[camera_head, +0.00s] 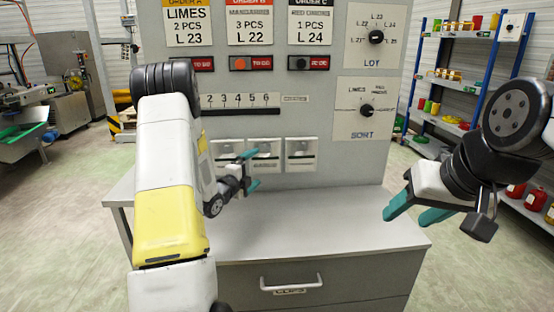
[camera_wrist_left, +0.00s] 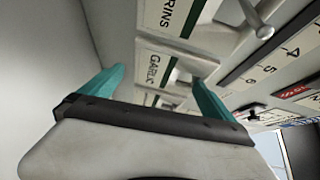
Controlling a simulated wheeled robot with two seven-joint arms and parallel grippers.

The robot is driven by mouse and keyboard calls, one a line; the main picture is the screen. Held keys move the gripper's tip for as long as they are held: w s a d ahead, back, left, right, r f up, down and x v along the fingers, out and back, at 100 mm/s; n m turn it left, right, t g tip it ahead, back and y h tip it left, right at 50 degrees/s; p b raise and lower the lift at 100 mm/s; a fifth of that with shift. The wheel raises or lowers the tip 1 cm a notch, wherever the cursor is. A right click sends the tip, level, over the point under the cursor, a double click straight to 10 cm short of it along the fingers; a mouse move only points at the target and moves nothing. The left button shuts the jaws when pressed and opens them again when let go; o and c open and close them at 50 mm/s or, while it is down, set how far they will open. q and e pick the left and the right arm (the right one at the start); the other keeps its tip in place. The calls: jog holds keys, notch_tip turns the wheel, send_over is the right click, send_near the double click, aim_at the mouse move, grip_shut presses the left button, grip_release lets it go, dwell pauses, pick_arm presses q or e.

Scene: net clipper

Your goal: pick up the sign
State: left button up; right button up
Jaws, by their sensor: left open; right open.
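Several signs are on the grey upright panel. In the left wrist view a white sign lettered "GARLIC" (camera_wrist_left: 153,70) lies between my open left fingers (camera_wrist_left: 157,88); I cannot tell whether they touch it. A sign ending in "RINS" (camera_wrist_left: 182,18) is beyond it. In the head view my left gripper (camera_head: 250,172) is in front of the row of small plates, partly covering the left (camera_head: 226,148) and middle (camera_head: 265,150) ones; the right plate (camera_head: 301,152) is clear. My right gripper (camera_head: 411,214) is open and empty above the right end of the desk.
The grey desk top (camera_head: 310,225) is bare, with a drawer handle (camera_head: 291,284) below. Order cards for limes (camera_head: 188,22) and others hang higher, above buttons (camera_head: 240,63). A numbered rail (camera_head: 240,112) and two knobs (camera_head: 376,37) (camera_head: 366,109) are on the panel. Shelves (camera_head: 445,75) stand right.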

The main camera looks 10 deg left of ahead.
aim_at(264, 160)
pick_arm(q)
jog(key=shift+m+h, duration=0.4)
jog(key=x, duration=0.5)
jog(key=f+x, duration=0.1)
jog(key=x, duration=0.1)
jog(key=shift+w+d, duration=0.15)
jog(key=shift+w, duration=0.1)
jog(key=c, duration=1.4)
jog(key=shift+r, duration=0.15)
jog(key=shift+r, duration=0.6)
jog(key=s+d, duration=0.2)
jog(key=s, duration=0.5)
jog(key=r, duration=1.3)
jog(key=shift+s+d+r, duration=0.1)
jog(key=shift+s+r, duration=0.25)
